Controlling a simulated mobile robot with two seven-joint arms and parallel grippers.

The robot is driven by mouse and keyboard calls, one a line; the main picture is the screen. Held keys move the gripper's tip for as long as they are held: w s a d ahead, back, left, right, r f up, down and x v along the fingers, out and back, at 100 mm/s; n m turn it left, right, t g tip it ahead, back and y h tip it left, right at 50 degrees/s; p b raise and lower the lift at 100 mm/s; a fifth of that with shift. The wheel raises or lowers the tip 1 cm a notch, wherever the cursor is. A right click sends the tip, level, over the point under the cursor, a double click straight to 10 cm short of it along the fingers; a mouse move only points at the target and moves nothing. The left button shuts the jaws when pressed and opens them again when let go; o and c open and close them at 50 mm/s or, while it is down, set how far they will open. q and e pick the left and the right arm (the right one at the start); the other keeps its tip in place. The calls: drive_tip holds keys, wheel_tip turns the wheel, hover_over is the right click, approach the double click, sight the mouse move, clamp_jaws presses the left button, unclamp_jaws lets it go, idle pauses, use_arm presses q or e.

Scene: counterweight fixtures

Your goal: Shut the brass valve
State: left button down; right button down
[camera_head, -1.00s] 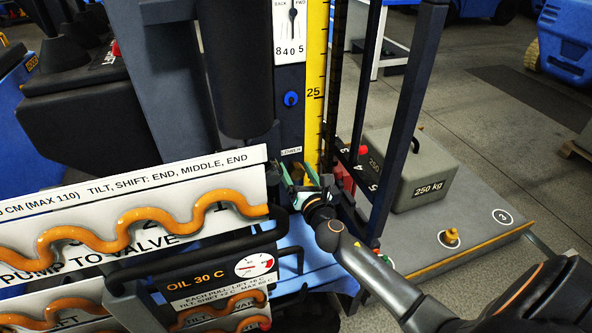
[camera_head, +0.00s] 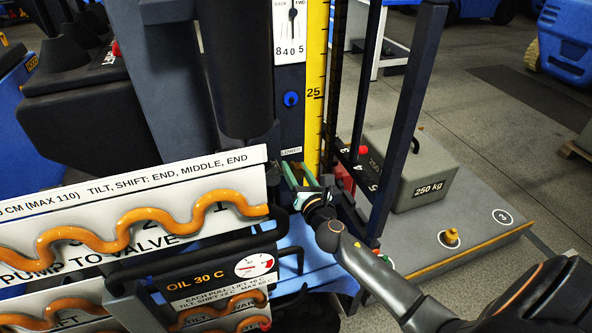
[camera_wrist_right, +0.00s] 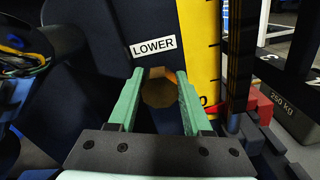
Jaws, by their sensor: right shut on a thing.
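The brass valve shows in the right wrist view as a round brass knob (camera_wrist_right: 159,93) below the white LOWER label (camera_wrist_right: 153,47). My right gripper (camera_wrist_right: 161,76), with green fingers, is shut on it, one finger on each side. In the head view my right gripper (camera_head: 298,173) reaches in from the lower right to the foot of the mast, just under the small LOWER label (camera_head: 290,151). The fingers and wrist mostly hide the valve there. My left gripper does not show.
A yellow scale (camera_head: 316,90) stands right beside the valve. A blue knob (camera_head: 291,99) is above it. Panels with orange wavy pipes (camera_head: 130,225) and an oil gauge (camera_head: 253,266) lie left and below. A grey 250 kg block (camera_head: 425,175) stands at right.

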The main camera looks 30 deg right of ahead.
drive_tip(key=shift+m, duration=0.3)
drive_tip(key=m, duration=0.5)
drive_tip(key=shift+f+m+b, duration=0.1)
drive_tip(key=shift+m+b, duration=0.2)
drive_tip(key=shift+b, duration=0.05)
drive_tip(key=m, duration=0.6)
drive_tip(key=shift+m, duration=0.3)
drive_tip(key=shift+c, duration=1.7)
unclamp_jaws()
drive_tip(key=v, duration=1.2)
drive_tip(key=shift+s, duration=0.3)
